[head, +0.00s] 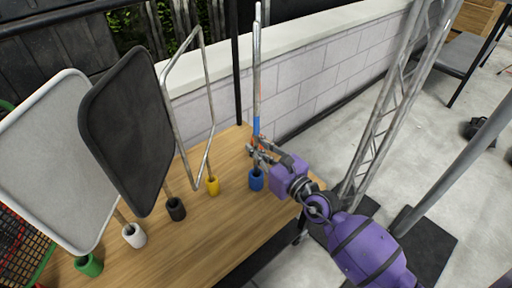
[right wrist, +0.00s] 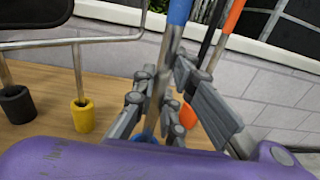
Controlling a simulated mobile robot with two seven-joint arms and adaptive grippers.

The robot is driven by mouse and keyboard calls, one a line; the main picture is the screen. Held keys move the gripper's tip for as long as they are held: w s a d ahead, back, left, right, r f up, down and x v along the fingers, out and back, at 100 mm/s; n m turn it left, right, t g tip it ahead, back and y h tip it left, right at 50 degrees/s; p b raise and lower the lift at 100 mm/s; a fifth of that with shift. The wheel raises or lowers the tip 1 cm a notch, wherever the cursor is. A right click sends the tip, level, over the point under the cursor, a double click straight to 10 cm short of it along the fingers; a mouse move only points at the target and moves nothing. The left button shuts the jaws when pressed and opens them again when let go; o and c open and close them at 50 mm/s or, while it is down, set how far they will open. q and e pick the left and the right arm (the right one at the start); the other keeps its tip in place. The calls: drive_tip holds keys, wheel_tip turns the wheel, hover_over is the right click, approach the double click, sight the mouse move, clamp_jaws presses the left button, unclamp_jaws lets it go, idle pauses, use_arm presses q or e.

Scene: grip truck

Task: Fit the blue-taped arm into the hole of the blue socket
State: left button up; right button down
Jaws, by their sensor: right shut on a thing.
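The blue-taped arm is a thin metal pole (head: 257,85) with a band of blue tape (head: 256,125); the tape also shows at the top of the right wrist view (right wrist: 180,11). My right gripper (head: 256,150) is shut on the pole below the tape and holds it nearly upright. The blue socket (head: 256,182) stands on the wooden table right under the pole. In the right wrist view the socket (right wrist: 148,136) is mostly hidden behind the gripper. The pole's lower end meets the socket's top in the head view; I cannot tell whether it is inside the hole. My left gripper is out of view.
Yellow (head: 213,186), black (head: 176,209), white (head: 134,235) and green (head: 88,264) sockets hold framed panels left of the blue one. An orange-taped pole (right wrist: 230,20) and orange socket (right wrist: 188,115) stand close behind. A block wall (head: 320,75) and metal truss (head: 395,100) bound the table's right.

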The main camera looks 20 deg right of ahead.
drive_tip(key=shift+f, duration=0.25)
idle(0.6)
drive_tip(key=c, duration=1.7)
unclamp_jaws()
drive_tip(key=shift+f, duration=0.15)
drive_tip(key=v, duration=1.2)
